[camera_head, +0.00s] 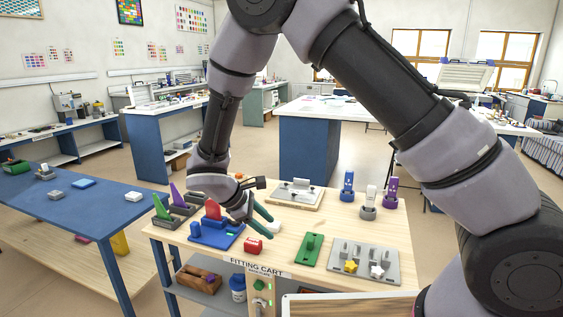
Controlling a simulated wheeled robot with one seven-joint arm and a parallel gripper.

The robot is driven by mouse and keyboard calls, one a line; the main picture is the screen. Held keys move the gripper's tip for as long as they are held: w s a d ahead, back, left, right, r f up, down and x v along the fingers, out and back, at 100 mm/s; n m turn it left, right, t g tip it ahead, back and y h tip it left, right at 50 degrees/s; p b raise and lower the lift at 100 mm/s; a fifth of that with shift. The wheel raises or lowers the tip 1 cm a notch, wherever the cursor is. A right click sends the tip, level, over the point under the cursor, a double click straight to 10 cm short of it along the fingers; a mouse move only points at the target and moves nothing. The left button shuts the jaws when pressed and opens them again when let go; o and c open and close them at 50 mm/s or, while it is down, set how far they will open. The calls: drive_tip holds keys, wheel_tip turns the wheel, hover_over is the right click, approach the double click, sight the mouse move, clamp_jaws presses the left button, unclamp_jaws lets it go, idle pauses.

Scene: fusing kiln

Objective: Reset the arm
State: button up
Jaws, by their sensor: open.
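My arm arches across the picture from the lower right and comes down at the left part of the wooden fitting cart (335,232). My gripper (264,225) hangs over the cart top with its fingers pointing down and right, open, and I see nothing between them. It is just right of a blue base plate (215,236) with blue and red pieces on it. Whether the fingers touch anything I cannot tell.
A green plate (309,251) and a grey pegged plate (362,262) with yellow and white stars lie to the right. Blue, white and purple upright holders (369,203) stand at the back right. A blue table (70,208) is at the left. Bare wood shows mid-cart.

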drive_tip(key=w+d+r+m+g+y, duration=0.1)
drive_tip(key=d+r+m+y, duration=0.3)
drive_tip(key=d+r, duration=0.5)
drive_tip(key=d+r+m+g+y, duration=0.1)
drive_tip(key=d+r+m, duration=0.55)
drive_tip(key=r, duration=0.55)
drive_tip(key=s+d+r+m+t+y, duration=0.3)
drive_tip(key=s+d+r+m+t, duration=0.2)
drive_tip(key=s+d+r+m, duration=0.5)
drive_tip(key=shift+s+d+r+t+y, duration=0.3)
drive_tip(key=shift+s+d+r, duration=0.5)
drive_tip(key=shift+d+r, duration=1.05)
drive_tip(key=shift+a+m, duration=0.1)
drive_tip(key=shift+m, duration=0.15)
